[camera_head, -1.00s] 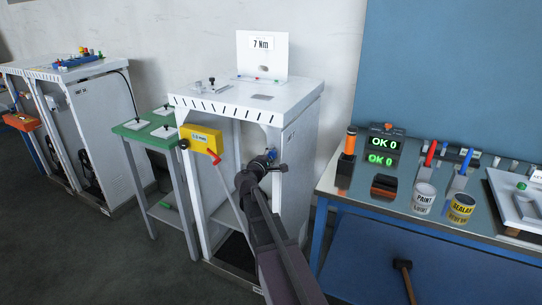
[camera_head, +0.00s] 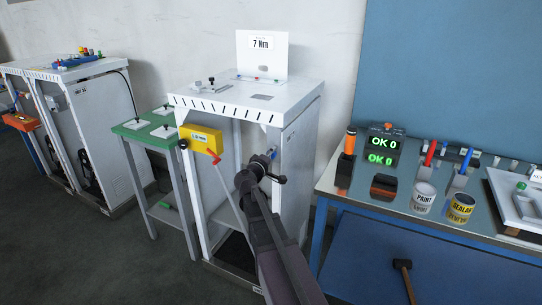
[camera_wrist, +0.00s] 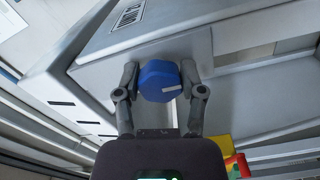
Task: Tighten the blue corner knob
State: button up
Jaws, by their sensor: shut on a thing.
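The blue corner knob (camera_wrist: 158,78) is a faceted blue knob with a white mark on its face. It sits at the corner plate under the white frame's top, in the middle of the wrist view. My gripper (camera_wrist: 160,92) has one finger on each side of the knob and is shut on it. In the head view my gripper (camera_head: 266,164) reaches under the top of the white dispenser frame (camera_head: 248,97), at its near right corner. There the arm and gripper mostly hide the knob.
A sign (camera_head: 261,44) reading 7 Nm stands on the frame. A yellow box (camera_head: 201,138) with a red lever hangs at its front left. A green-topped stand (camera_head: 150,131) is to the left. A workbench (camera_head: 335,187) with cans and OK 0 displays is to the right.

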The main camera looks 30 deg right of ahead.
jog(key=shift+d, duration=0.1)
jog(key=o, duration=1.2)
jog(key=shift+c, duration=0.2)
jog(key=v, duration=1.2)
jog(key=shift+s, duration=0.1)
